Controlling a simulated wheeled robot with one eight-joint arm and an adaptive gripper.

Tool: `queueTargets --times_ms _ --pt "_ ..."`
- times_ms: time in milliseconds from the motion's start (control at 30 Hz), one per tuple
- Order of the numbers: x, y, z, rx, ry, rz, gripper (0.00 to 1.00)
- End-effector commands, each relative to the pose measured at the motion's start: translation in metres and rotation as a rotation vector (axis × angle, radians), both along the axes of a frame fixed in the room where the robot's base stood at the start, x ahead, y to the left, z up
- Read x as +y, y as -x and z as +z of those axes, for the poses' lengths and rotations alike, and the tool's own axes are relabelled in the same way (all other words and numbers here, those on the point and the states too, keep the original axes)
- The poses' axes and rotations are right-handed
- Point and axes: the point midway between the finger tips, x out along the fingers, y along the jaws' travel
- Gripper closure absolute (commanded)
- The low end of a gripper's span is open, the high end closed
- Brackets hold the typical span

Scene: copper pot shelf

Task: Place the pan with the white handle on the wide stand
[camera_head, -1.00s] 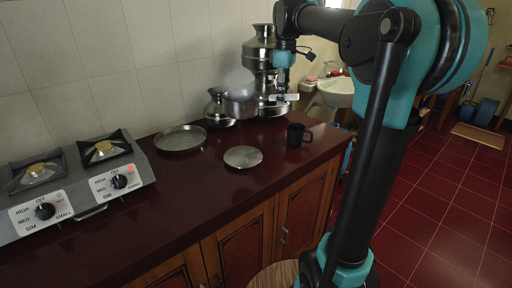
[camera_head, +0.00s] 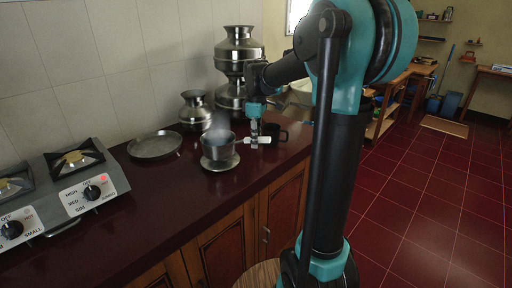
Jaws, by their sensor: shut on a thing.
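The pan (camera_head: 217,147) is small, dark grey and steaming, with a white handle (camera_head: 264,140) pointing right. My gripper (camera_head: 255,141) is shut on this handle and holds the pan level. The pan is directly over the smaller round metal stand (camera_head: 220,166), whose rim shows around its base; I cannot tell whether it touches. The wide stand (camera_head: 155,147), a larger round shallow metal plate, lies empty on the counter to the left of the pan.
Metal pots (camera_head: 195,112) and a tall stacked vessel (camera_head: 238,60) stand by the wall. A two-burner stove (camera_head: 75,180) is at left. The dark red counter (camera_head: 150,205) is clear in front.

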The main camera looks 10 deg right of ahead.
Motion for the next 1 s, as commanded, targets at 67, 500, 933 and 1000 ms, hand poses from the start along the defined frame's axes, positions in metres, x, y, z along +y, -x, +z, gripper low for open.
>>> queueTargets --times_ms 67,500,933,1000 --pt "0.000 -0.001 -0.010 0.000 -0.001 0.000 1.00" --pt "0.000 0.000 -0.032 0.000 0.000 0.000 1.00" --pt "0.000 0.000 -0.032 0.000 0.000 0.000 0.58" --pt "0.000 0.000 -0.031 0.000 0.000 0.000 0.58"
